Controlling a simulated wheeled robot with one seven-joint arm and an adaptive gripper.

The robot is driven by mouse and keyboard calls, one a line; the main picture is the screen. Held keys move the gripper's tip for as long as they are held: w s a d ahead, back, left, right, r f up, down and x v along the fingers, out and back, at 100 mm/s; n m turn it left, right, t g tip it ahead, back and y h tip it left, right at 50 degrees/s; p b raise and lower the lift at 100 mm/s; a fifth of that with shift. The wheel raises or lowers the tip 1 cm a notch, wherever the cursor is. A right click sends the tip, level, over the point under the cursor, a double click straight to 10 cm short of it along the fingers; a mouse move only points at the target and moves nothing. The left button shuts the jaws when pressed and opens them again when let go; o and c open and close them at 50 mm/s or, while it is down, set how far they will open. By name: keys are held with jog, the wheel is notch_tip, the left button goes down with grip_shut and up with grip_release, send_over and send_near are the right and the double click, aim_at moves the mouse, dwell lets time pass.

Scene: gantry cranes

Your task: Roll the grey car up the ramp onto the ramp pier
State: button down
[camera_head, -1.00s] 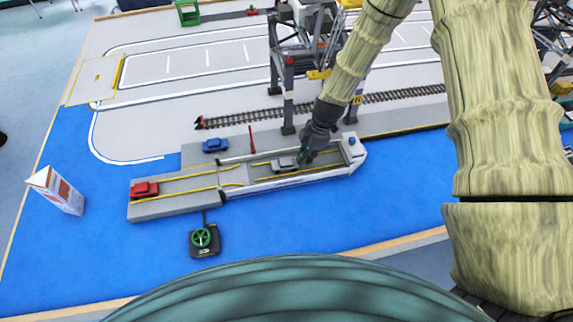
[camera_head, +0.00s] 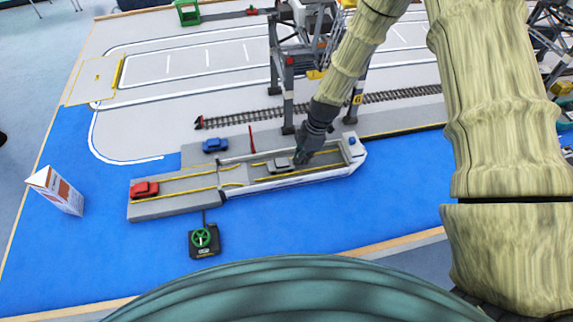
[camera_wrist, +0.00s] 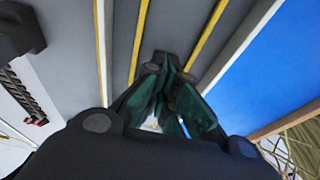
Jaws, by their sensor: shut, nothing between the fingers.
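The grey car (camera_head: 279,165) is on the deck of the white-sided ferry (camera_head: 325,174), between yellow lines. My gripper (camera_head: 301,158) is shut and empty, low over the deck just right of the car; I cannot tell whether it touches it. In the wrist view my shut fingers (camera_wrist: 168,92) are above the grey deck (camera_wrist: 175,25), and the car cannot be made out. The ramp (camera_head: 232,184) lies left of the car, between the ferry and the grey ramp pier (camera_head: 172,205).
A red car (camera_head: 144,189) stands on the pier's left end. A blue car (camera_head: 215,145) is on the quay behind. A red post (camera_head: 252,140) and a gantry crane (camera_head: 288,95) stand beyond the ferry. A green-wheel control box (camera_head: 204,241) sits in front.

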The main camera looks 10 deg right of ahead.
aim_at(211, 181)
jog(key=shift+s+a+b, duration=0.2)
jog(key=shift+a+b, duration=0.1)
jog(key=shift+a, duration=4.7)
jog(key=shift+s+a+b, duration=0.2)
jog(key=shift+a+b, duration=0.15)
jog(key=shift+a, duration=4.6)
jog(key=shift+s+a+b, duration=0.2)
jog(key=shift+a+b, duration=0.1)
jog(key=shift+a, duration=4.7)
